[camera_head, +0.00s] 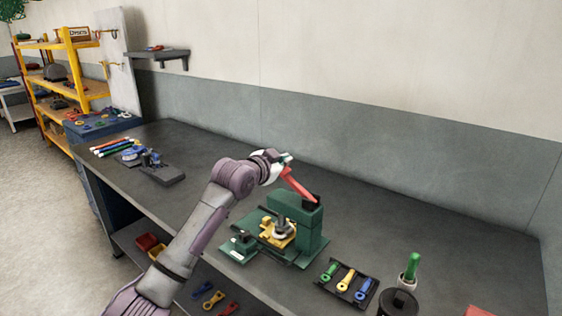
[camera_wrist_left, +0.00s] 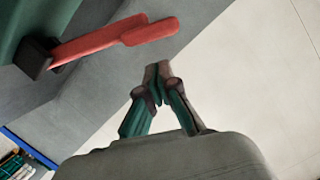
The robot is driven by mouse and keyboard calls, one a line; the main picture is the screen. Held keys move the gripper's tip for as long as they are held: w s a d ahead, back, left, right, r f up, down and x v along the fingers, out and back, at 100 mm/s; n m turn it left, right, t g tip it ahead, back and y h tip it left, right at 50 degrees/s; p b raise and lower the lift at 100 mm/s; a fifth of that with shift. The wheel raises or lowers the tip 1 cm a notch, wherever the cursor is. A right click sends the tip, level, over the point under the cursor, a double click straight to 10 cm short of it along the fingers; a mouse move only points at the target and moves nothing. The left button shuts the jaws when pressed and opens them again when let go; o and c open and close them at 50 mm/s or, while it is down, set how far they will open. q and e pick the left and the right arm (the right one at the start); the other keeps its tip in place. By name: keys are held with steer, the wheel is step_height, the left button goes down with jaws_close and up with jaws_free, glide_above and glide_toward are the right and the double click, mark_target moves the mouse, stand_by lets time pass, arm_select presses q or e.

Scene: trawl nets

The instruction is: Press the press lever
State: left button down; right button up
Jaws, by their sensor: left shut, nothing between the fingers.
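The press (camera_head: 302,222) is green and stands on a green base plate on the dark workbench. Its red press lever (camera_head: 297,186) slants up and to the left from a black pivot block at the top of the press. In the left wrist view the red lever (camera_wrist_left: 115,38) runs from the black block across the upper left. My left gripper (camera_head: 287,158) is at the raised end of the lever in the head view. In the left wrist view my left gripper (camera_wrist_left: 158,72) is shut and empty, with a gap between its fingertips and the lever. My right gripper is not in view.
A black tray (camera_head: 325,293) with several coloured tools lies right of the press, near a green-handled tool (camera_head: 411,266) in a holder. A black stand (camera_head: 170,178) and coloured rods lie at the bench's left. A wall (camera_head: 400,125) runs behind the bench.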

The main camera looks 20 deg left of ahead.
arm_select(q)
steer(key=shift+w+a+f, duration=0.1)
steer(key=shift+a+f, duration=0.45)
steer(key=shift+f, duration=0.3)
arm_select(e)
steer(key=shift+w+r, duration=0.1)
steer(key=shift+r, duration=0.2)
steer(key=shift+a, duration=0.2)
